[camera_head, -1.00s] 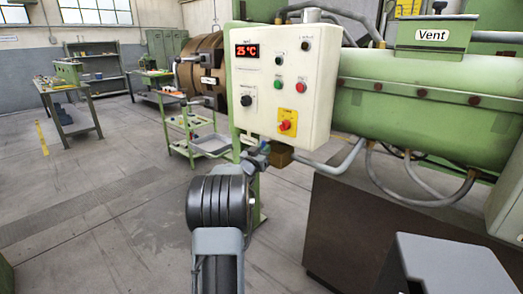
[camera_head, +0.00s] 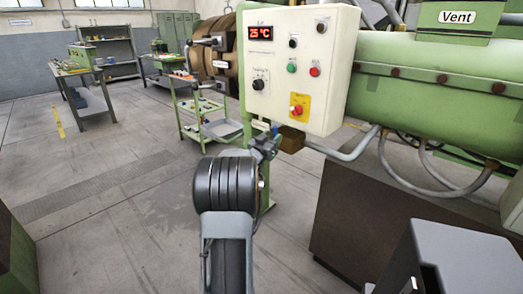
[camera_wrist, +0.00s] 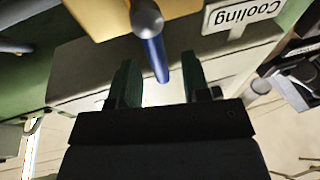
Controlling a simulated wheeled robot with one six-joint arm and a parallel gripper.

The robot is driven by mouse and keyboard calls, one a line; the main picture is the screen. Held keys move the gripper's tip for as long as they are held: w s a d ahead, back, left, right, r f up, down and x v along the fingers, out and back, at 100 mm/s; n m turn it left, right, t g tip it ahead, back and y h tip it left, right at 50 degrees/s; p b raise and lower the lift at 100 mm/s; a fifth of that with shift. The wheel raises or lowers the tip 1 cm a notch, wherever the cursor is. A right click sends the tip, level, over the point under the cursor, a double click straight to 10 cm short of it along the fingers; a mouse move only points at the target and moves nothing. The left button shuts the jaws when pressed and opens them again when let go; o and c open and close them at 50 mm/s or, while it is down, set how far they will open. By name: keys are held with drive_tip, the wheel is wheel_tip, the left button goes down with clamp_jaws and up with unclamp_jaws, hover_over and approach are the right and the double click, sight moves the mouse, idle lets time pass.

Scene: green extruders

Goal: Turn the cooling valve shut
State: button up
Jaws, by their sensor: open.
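The cooling valve's blue lever handle (camera_wrist: 155,58) shows in the wrist view, hanging from a grey round hub on a brass-yellow body (camera_wrist: 100,14). A "Cooling" tag (camera_wrist: 242,14) appears upside down beside it. My gripper (camera_wrist: 160,82) is open, with one dark green finger on each side of the lever. The lever's end lies between the fingers, and I see gaps on both sides. In the head view, my gripper (camera_head: 265,147) is just under the control box, beside the brass valve body (camera_head: 291,139).
The cream control box (camera_head: 322,60) reads 25 °C and hangs right above my gripper. Grey pipes (camera_head: 345,152) and the green extruder barrel (camera_head: 430,80) are to the right. A green trolley (camera_head: 222,128) stands behind. The floor at the left is mostly open.

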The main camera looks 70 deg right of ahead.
drive_tip(key=v, duration=1.1)
drive_tip(key=shift+a, duration=0.3)
drive_tip(key=shift+w+f, duration=0.1)
